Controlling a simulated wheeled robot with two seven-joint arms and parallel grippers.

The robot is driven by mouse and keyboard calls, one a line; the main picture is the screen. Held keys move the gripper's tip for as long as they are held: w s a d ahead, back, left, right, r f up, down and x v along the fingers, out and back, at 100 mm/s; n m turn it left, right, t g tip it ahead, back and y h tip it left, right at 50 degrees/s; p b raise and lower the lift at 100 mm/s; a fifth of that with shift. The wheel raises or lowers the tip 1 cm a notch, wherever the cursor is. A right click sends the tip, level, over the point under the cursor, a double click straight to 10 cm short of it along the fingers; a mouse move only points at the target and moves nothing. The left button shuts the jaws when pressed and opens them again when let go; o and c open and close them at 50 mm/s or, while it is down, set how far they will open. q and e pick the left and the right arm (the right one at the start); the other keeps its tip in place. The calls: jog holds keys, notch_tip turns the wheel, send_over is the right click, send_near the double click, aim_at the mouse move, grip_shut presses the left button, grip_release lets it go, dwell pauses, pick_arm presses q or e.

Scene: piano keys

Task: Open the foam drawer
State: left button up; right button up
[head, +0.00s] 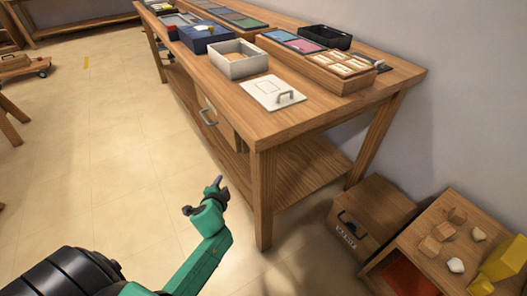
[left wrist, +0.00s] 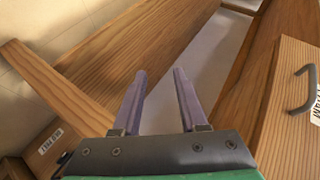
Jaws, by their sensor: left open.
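The drawer (head: 222,128) hangs under the near end of the wooden workbench, with a grey bar handle (head: 208,117) on its front. In the left wrist view the drawer front (left wrist: 283,110) is at the right, with its dark handle (left wrist: 302,90) and a white label cut off by the picture edge; only its last letters show. No gap at the drawer is clear. My left gripper (head: 217,183) is low beside the bench's near leg, apart from the drawer and handle. Its two fingers (left wrist: 160,72) are open and empty. My right gripper is not in view.
The bench top (head: 290,118) holds a white lid (head: 273,92), an open white box (head: 240,60) and several trays. A bench leg (head: 263,200) and lower shelf (head: 310,165) stand close to my left arm. A labelled wooden box (head: 375,205) is right.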

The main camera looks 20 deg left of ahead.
pick_arm(q)
notch_tip(320, 180, up, 5)
jog(key=w+a+t+y+b, duration=0.1)
jog(key=a+t+y+b, duration=0.1)
jog(key=b, duration=0.2)
jog(key=t+y+b, duration=0.3)
jog(key=y, duration=0.1)
send_near(204, 119)
jog(key=shift+h, duration=0.3)
jog(key=b+x, duration=0.1)
jog(key=x, duration=1)
jog(key=shift+s+a+f, duration=0.1)
jog(key=shift+s+a, duration=0.05)
grip_shut()
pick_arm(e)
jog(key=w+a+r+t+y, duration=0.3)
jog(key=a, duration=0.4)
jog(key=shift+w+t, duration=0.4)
pick_arm(q)
jog(key=shift+f+m, duration=0.1)
jog(key=shift+m, duration=0.2)
